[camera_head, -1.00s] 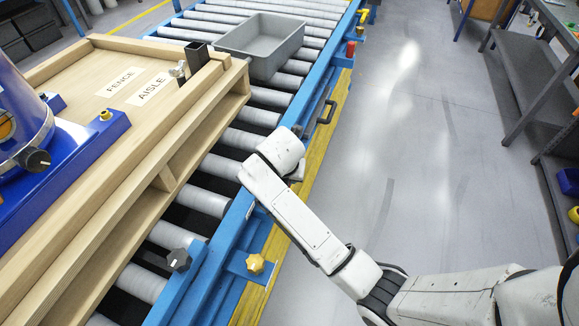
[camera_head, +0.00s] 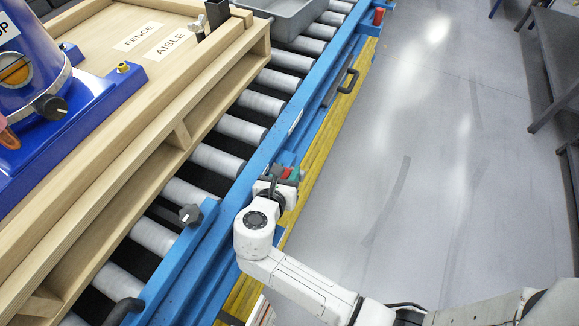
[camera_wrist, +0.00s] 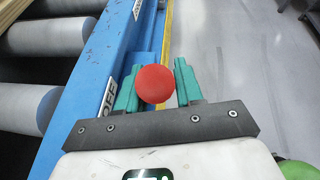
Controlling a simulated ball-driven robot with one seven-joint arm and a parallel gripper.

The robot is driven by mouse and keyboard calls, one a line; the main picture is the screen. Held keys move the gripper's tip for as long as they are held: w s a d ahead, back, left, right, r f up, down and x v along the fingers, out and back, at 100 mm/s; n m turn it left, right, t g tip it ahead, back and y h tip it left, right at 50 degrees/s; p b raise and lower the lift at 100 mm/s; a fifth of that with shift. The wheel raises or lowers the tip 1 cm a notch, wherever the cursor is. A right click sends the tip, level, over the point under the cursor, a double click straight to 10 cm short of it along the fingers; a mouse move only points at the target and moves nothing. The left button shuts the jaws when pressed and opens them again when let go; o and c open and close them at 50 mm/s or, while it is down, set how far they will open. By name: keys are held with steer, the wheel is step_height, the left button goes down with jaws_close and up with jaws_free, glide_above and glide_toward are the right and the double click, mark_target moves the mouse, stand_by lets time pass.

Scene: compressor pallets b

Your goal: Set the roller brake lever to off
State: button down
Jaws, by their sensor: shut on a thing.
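The roller brake lever shows as a round red knob (camera_wrist: 155,84) in the wrist view; its shaft is hidden. The two teal fingers of my gripper (camera_wrist: 157,90) are shut on the knob, one on each side. A white label reading OFF (camera_wrist: 107,98) is on the blue rail, just left of the left finger. In the head view my gripper (camera_head: 283,173) is at the outer side of the blue conveyor rail (camera_head: 240,175), and only a little red shows between its fingers.
A wooden pallet (camera_head: 130,165) bearing a blue machine (camera_head: 75,95) sits on the rollers at left. A grey tote (camera_head: 290,18) stands farther up. A black handle (camera_head: 349,80) and a red-topped part (camera_head: 379,15) are along the rail.

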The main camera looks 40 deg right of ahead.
steer(key=shift+a+f, duration=0.2)
steer(key=shift+a, duration=0.05)
steer(key=shift+s, duration=0.1)
steer(key=c, duration=0.8)
jaws_free()
steer(key=shift+a, duration=0.1)
steer(key=v, duration=1)
steer(key=shift+s+a+f, duration=0.15)
steer(key=shift+s+a, duration=0.1)
steer(key=shift+a, duration=0.1)
steer(key=s+d+f+m+g+y, duration=0.2)
steer(key=s+m+y, duration=0.4)
steer(key=m, duration=0.6)
steer(key=s+d+f+m+g+y, duration=0.3)
steer(key=s+d+f+m+y, duration=0.2)
steer(key=s+m, duration=0.5)
steer(key=d+m, duration=0.1)
steer(key=m, duration=0.2)
steer(key=shift+s+y, duration=0.3)
steer(key=shift+y, duration=0.1)
